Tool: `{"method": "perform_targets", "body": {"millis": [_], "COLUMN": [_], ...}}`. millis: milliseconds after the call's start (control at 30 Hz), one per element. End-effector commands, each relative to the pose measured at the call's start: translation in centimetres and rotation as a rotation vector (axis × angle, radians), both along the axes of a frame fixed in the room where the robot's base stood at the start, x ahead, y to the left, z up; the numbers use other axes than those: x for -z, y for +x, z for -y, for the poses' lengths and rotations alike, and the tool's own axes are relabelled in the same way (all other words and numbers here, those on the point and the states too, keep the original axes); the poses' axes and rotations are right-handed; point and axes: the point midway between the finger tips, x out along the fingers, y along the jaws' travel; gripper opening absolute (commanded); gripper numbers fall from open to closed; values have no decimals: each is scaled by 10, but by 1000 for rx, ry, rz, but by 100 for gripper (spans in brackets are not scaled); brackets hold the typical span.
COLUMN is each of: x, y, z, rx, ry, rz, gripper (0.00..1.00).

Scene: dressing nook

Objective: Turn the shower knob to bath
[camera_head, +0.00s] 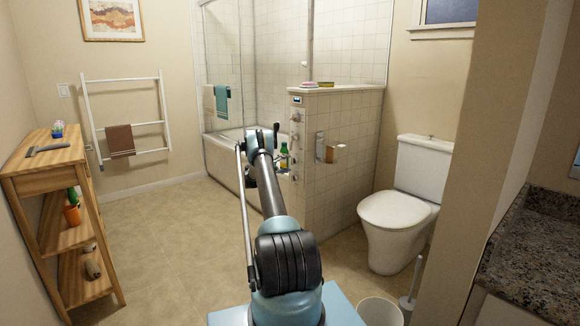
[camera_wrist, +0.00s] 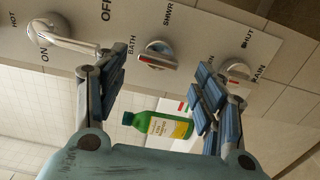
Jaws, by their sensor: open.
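The shower knob (camera_wrist: 158,55) is a silver knob with a red mark, between the labels BATH and SHWR on a pale panel in the wrist view. Its lever lies roughly sideways in that view; I cannot tell exactly which label it points to. My gripper (camera_wrist: 160,76) is open, its two blue-padded fingers spread on either side of the knob's position in the picture. The fingers appear apart from the knob, and nothing is held.
A lever knob (camera_wrist: 48,32) by HOT, ON and OFF and a drain knob (camera_wrist: 237,70) flank it. A green bottle (camera_wrist: 157,124) shows beyond the fingers. The tiled half wall (camera_head: 340,115), toilet (camera_head: 395,215) and wooden shelf (camera_head: 45,155) stand around clear floor.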

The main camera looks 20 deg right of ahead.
Motion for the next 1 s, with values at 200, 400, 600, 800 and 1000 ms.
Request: {"method": "perform_targets", "body": {"millis": [200, 400, 600, 800, 1000], "x": [1, 1, 1, 1, -11], "y": [-14, -22, -24, -24, -28], "z": [-39, -57, -62, -62, -63], "rx": [-1, 0, 1, 1, 2], "ry": [0, 1, 1, 1, 21], "rz": [0, -1, -1, -1, 1], "gripper": [63, 63, 63, 63, 63]}}
